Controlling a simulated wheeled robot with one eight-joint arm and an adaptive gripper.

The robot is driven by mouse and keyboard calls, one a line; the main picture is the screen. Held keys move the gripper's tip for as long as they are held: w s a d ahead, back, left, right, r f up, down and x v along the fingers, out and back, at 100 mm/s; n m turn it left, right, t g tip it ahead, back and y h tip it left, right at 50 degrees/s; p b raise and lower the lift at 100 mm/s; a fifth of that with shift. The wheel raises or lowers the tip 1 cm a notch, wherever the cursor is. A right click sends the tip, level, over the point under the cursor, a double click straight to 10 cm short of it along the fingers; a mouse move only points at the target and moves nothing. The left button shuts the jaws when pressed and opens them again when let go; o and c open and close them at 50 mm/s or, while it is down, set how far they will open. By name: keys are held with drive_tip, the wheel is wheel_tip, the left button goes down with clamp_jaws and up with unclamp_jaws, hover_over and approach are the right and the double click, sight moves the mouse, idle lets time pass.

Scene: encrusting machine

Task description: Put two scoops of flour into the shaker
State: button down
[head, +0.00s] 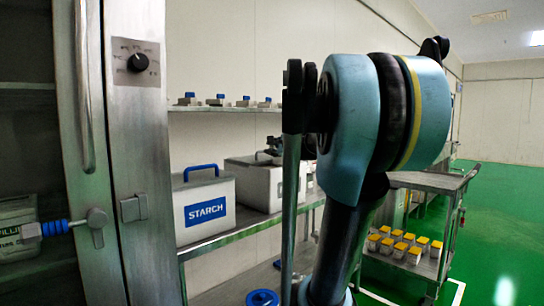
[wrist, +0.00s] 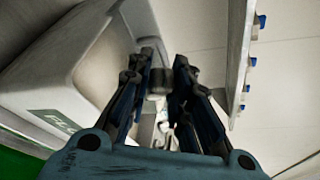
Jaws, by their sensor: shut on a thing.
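In the wrist view, my gripper (wrist: 158,72) is shut on a small grey, rounded thing (wrist: 157,84) between its dark fingers; I cannot tell whether it is part of a scoop. A pale bin (wrist: 65,95) with a partly hidden green label starting "FLO" is close on the left of the fingers. In the head view, a second grey bin (head: 248,188) stands behind the starch bin, and my gripper (head: 276,146) shows as a dark shape by its top, partly hidden by my arm. No flour and no clear shaker show.
A bin marked STARCH (head: 207,207) with a blue handle stands on the metal shelf (head: 235,238). An upper shelf (head: 225,108) holds small blue-topped items. A steel cabinet (head: 115,200) is at left. A cart (head: 425,182) with yellow-topped containers stands at right beside open green floor.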

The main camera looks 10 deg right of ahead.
drive_tip(key=shift+n+t, duration=0.3)
drive_tip(key=shift+t, duration=0.1)
drive_tip(key=shift+s+a+r, duration=0.1)
drive_tip(key=shift+s+r, duration=0.05)
drive_tip(key=shift+r, duration=0.75)
drive_tip(key=shift+s+a+r, duration=0.1)
drive_tip(key=shift+s+r, duration=0.05)
drive_tip(key=shift+r, duration=0.7)
drive_tip(key=shift+s+r, duration=0.15)
drive_tip(key=shift+r, duration=0.75)
